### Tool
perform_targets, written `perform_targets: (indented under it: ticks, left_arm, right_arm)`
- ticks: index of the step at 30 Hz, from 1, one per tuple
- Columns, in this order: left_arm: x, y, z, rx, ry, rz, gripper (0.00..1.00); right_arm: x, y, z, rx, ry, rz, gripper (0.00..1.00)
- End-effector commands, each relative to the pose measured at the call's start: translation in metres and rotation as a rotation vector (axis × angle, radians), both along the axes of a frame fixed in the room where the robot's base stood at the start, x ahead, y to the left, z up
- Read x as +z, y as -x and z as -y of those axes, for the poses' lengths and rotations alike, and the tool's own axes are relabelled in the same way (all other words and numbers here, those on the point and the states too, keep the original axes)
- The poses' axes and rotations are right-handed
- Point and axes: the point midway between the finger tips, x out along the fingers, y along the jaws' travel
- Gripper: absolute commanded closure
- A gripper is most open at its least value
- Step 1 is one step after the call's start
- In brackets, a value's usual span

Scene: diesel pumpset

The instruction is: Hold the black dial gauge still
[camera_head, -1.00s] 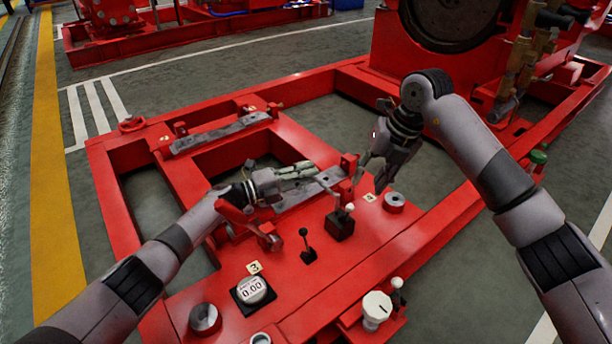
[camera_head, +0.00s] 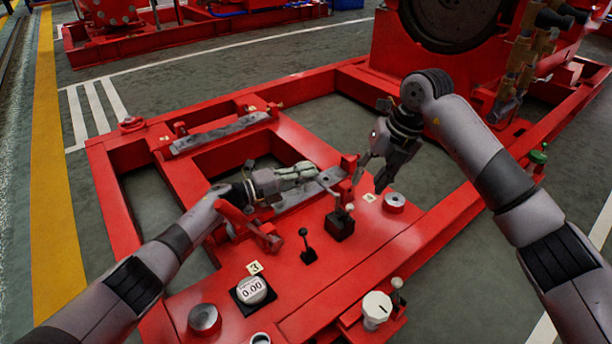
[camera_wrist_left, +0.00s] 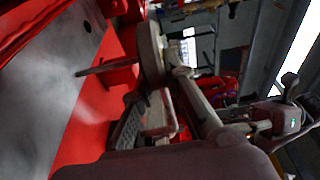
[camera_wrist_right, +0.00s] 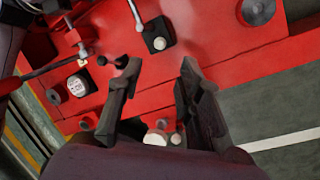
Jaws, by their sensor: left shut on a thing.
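My left gripper (camera_head: 308,172) is low over the red frame, by a grey metal rail. In the left wrist view, its fingers (camera_wrist_left: 157,108) are shut on the dial gauge (camera_wrist_left: 150,48), a round body seen nearly edge-on. A thin stem points from the gauge toward a grey metal plate (camera_wrist_left: 60,90); I cannot tell whether it touches. The gauge's face is turned away, and in the head view I cannot make it out clearly. My right gripper (camera_head: 370,182) is open and empty above the frame; its spread fingers also show in the right wrist view (camera_wrist_right: 160,66).
Another grey rail (camera_head: 220,132) lies farther back.

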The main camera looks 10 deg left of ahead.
Motion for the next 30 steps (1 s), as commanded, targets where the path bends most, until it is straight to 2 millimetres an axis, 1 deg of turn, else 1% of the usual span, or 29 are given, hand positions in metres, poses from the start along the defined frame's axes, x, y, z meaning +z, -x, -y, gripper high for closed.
perform_targets:
  ticks: [14,17,20,23,26,29,30]
  left_arm:
    - [-0.002,0.001,0.000,-0.001,-0.001,-0.002,1.00]
    - [-0.002,0.001,0.000,-0.001,-0.001,-0.003,1.00]
    - [-0.002,0.001,0.000,-0.002,-0.001,-0.003,1.00]
    - [-0.002,0.001,0.000,-0.002,-0.001,-0.003,1.00]
    - [-0.002,0.001,0.000,-0.002,-0.001,-0.003,1.00]
    - [-0.002,0.001,0.001,-0.002,-0.001,-0.003,1.00]
    - [-0.002,0.001,0.001,-0.002,-0.001,-0.003,1.00]
  right_arm:
    - [0.000,0.000,0.000,0.000,0.000,0.000,0.67]
    - [-0.001,0.001,0.000,-0.004,-0.006,-0.005,0.73]
    - [-0.009,0.006,-0.004,-0.031,-0.048,-0.043,0.79]
    - [-0.023,0.019,-0.013,-0.098,-0.147,-0.139,0.86]
    - [-0.039,0.039,-0.025,-0.215,-0.292,-0.301,0.93]
    - [-0.048,0.059,-0.037,-0.370,-0.449,-0.511,0.99]
    - [-0.050,0.066,-0.040,-0.437,-0.506,-0.602,1.00]
